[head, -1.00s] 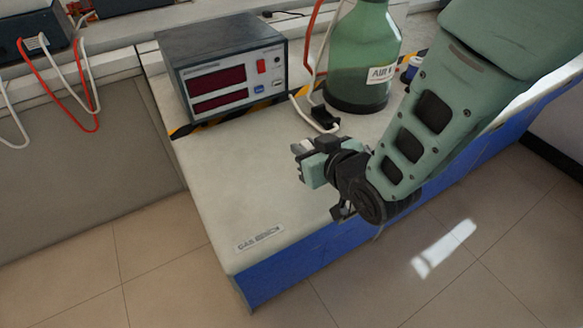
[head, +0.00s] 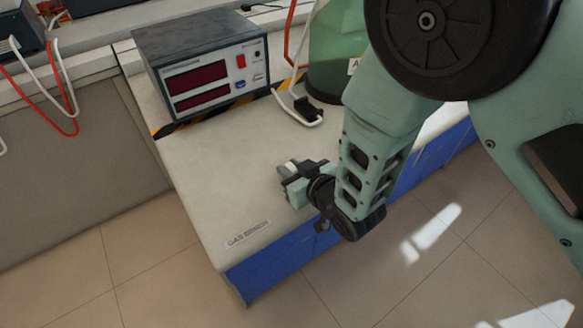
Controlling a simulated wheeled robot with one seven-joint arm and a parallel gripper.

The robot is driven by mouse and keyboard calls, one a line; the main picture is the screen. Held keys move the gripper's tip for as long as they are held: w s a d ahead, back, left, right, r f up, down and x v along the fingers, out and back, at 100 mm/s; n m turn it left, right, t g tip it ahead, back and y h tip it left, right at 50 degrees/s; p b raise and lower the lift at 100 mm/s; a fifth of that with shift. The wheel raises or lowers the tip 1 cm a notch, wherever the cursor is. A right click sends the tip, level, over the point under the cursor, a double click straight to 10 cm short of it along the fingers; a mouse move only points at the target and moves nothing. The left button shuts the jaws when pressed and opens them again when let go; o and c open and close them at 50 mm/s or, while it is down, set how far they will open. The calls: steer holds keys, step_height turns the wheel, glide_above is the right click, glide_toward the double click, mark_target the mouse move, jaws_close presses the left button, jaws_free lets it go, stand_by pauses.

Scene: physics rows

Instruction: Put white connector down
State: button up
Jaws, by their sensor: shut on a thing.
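My gripper (head: 284,174) is over the front part of the bench top, left of my arm's wrist. It is shut on a small white piece, the white connector (head: 291,167), of which only a bit shows between the dark fingers. I cannot tell whether the connector touches the bench surface. The pale bench top (head: 205,190) lies under and to the left of the gripper.
A grey instrument (head: 200,75) with two dark red displays stands at the back left. A white cable with a black plug (head: 306,108) lies beside it. A green bottle (head: 335,60) is partly hidden by my arm. The front left bench top is clear.

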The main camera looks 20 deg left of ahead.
steer(key=o, duration=0.9)
steer(key=shift+f, duration=0.1)
steer(key=shift+o, duration=0.2)
steer(key=shift+r, duration=0.2)
steer(key=b+v, duration=0.1)
steer(key=v, duration=1.1)
steer(key=s+d+r+m+g+h, duration=0.1)
steer(key=d+r+m+g+h, duration=0.1)
steer(key=d+r+g+h, duration=0.2)
steer(key=shift+s+d+r+h, duration=0.25)
steer(key=shift+d+r+h, duration=0.2)
steer(key=shift+d, duration=0.55)
steer(key=shift+o, duration=0.6)
steer(key=s+d+r+g+h, duration=0.4)
steer(key=s+d+r, duration=0.3)
steer(key=s+d, duration=0.3)
steer(key=shift+s+d+r+g+h, duration=0.3)
steer(key=shift+d+g+h, duration=0.15)
steer(key=shift+d, duration=0.4)
